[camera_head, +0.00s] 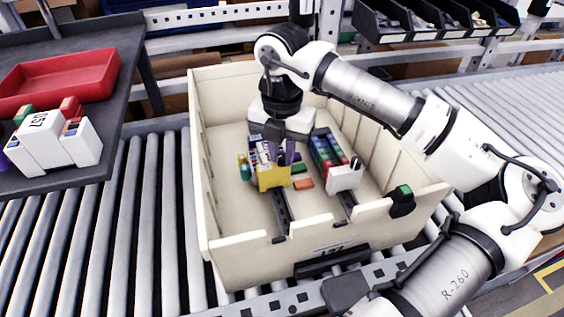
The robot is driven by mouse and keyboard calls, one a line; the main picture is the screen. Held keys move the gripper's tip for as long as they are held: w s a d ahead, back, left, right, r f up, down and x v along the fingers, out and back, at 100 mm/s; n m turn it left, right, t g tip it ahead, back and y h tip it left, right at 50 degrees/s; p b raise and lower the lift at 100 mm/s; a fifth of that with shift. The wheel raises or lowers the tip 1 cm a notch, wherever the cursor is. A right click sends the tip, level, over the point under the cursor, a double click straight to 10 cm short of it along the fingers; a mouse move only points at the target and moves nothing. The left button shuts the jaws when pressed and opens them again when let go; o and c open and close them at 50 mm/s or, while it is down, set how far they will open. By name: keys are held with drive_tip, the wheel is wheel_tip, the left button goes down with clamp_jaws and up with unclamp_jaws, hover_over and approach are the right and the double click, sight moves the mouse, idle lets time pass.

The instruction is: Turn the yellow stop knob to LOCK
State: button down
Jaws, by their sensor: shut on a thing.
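A yellow block-like piece (273,178), the only large yellow part I see and apparently the stop knob, sits at the head of a dark rail (281,212) inside the cream tote (225,235). My gripper (286,158) points down into the tote, directly above and behind this piece. Its fingers are shut at the piece's upper edge; the exact contact is too small to see clearly. No LOCK marking is legible.
A white piece (343,178) stands on a parallel rail to the right, with coloured items behind. Small green and orange blocks (303,184) lie between. The tote's walls surround my gripper. A red tray (60,80) rests on the left shelf. Rollers (130,230) lie left.

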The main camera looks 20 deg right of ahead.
sight(282, 156)
drive_tip(key=n+b, duration=0.2)
drive_tip(key=n, duration=0.1)
drive_tip(key=shift+f+n, duration=0.15)
drive_tip(key=shift+n, duration=0.15)
drive_tip(key=shift+n+b, duration=1)
drive_tip(key=shift+n, duration=0.7)
drive_tip(key=shift+r, duration=0.2)
drive_tip(key=c, duration=1.3)
unclamp_jaws()
wheel_tip(282, 156, up, 14)
drive_tip(key=shift+p, duration=0.3)
drive_tip(key=shift+f, duration=0.15)
